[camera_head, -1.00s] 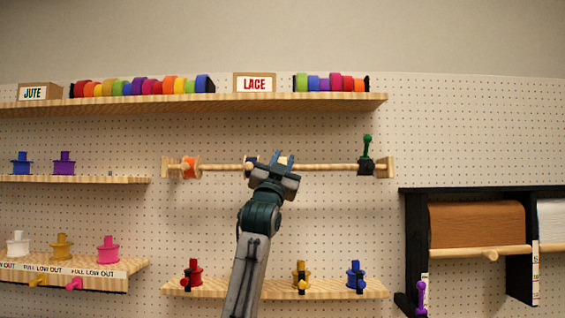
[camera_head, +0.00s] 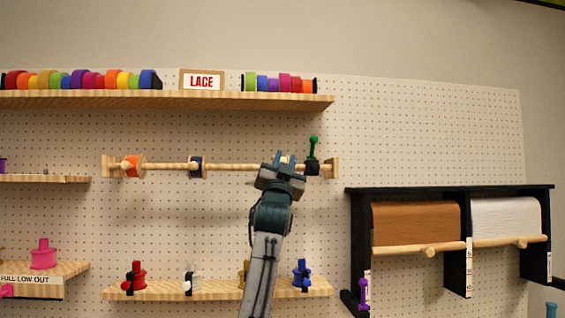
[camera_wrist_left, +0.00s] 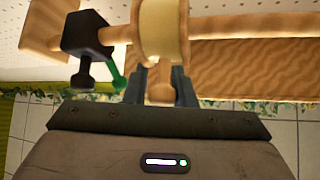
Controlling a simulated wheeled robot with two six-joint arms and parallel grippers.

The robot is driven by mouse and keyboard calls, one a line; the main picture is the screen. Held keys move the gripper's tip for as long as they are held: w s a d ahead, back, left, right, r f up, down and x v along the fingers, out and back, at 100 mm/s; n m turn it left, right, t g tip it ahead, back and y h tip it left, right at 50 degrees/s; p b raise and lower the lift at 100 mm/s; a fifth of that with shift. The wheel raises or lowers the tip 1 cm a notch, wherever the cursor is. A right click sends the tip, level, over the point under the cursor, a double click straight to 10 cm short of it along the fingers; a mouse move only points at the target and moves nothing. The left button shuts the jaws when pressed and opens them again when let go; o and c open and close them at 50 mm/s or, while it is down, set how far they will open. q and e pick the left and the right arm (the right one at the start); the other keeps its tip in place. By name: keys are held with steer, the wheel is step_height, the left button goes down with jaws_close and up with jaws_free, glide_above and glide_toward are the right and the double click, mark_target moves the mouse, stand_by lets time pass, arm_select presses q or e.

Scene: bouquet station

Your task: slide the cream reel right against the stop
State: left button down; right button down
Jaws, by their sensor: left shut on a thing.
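The cream reel (camera_wrist_left: 162,28) is on the wooden rod (camera_head: 230,167) in the left wrist view. The stop, a black block (camera_head: 313,168) with a green handle (camera_head: 313,146), sits near the rod's right end. It also shows in the left wrist view (camera_wrist_left: 86,34), left of the reel, with a short length of bare rod between them. My right gripper is out of view.
An orange reel (camera_head: 134,166) and a navy reel (camera_head: 196,167) are farther left on the rod. A shelf of coloured reels (camera_head: 170,99) runs above, and a lower shelf (camera_head: 215,291) holds several spools. A black paper-roll rack (camera_head: 357,240) stands at right.

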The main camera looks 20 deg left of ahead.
arm_select(q)
steer(key=c, duration=1.6)
jaws_free()
steer(key=shift+s+a, duration=0.1)
steer(key=shift+a, duration=0.1)
steer(key=o, duration=0.3)
steer(key=shift+d+f, duration=0.2)
steer(key=b+v, duration=0.4)
steer(key=v, duration=0.6)
steer(key=shift+s+d+f, duration=0.1)
steer(key=shift+d+f, duration=0.05)
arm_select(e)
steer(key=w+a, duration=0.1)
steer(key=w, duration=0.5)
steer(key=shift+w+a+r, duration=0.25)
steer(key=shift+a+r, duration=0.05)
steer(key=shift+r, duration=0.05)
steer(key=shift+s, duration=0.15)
